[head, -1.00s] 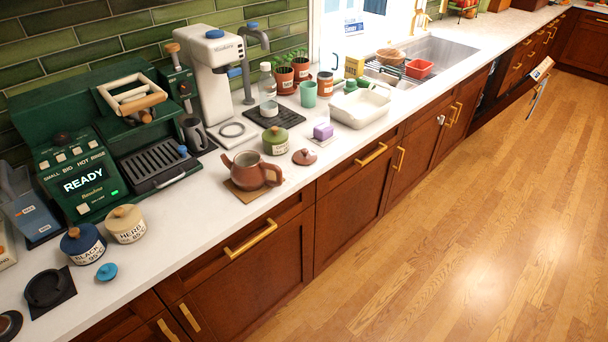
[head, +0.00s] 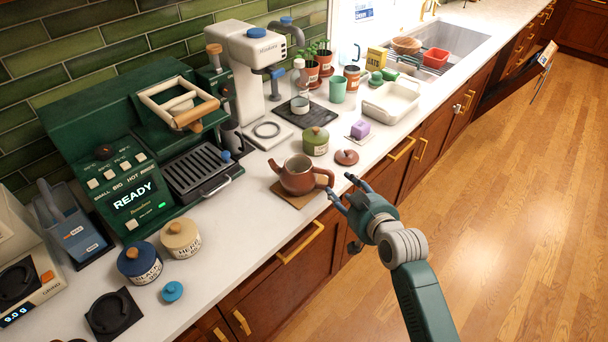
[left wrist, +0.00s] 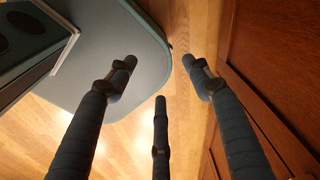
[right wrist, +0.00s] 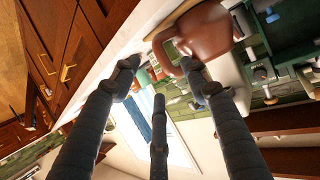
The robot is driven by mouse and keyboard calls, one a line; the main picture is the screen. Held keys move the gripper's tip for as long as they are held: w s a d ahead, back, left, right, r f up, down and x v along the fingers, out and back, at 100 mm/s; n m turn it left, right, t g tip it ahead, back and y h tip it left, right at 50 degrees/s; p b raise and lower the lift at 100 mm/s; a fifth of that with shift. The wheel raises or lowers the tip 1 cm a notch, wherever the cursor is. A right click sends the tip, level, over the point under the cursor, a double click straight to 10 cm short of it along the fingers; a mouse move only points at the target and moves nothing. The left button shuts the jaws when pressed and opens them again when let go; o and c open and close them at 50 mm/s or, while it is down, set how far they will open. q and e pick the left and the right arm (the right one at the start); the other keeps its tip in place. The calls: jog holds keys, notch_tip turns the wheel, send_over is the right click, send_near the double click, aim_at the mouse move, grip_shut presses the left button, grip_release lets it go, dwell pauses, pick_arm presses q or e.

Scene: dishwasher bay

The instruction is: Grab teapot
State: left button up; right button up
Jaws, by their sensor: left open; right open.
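The brown teapot (head: 298,175) stands upright and lidless on a cork mat (head: 313,198) near the counter's front edge, its handle toward the right. Its brown lid (head: 346,157) lies on the counter to its right. My right gripper (head: 341,190) is open, just right of the handle, with its fingers pointing at it. In the right wrist view the teapot (right wrist: 208,38) is close beyond the fingertips, with the handle near them; I cannot tell whether they touch. My left gripper (left wrist: 160,75) is open and empty, low over the floor beside the cabinet fronts.
A green tea jar (head: 315,142) stands behind the teapot. Blue (head: 139,263) and cream (head: 181,239) jars stand to the left. A green machine (head: 133,187) is behind. Counter left of the teapot is clear.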

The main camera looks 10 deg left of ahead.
jog(key=p+x, duration=0.1)
jog(key=x, duration=0.5)
jog(key=shift+p, duration=0.4)
jog(key=shift+r, duration=0.15)
jog(key=c, duration=0.5)
grip_shut()
pick_arm(q)
jog(key=shift+w+a+r, duration=0.2)
jog(key=shift+a+r, duration=0.75)
jog(key=shift+a, duration=0.1)
pick_arm(e)
jog(key=shift+w+a+r, duration=0.15)
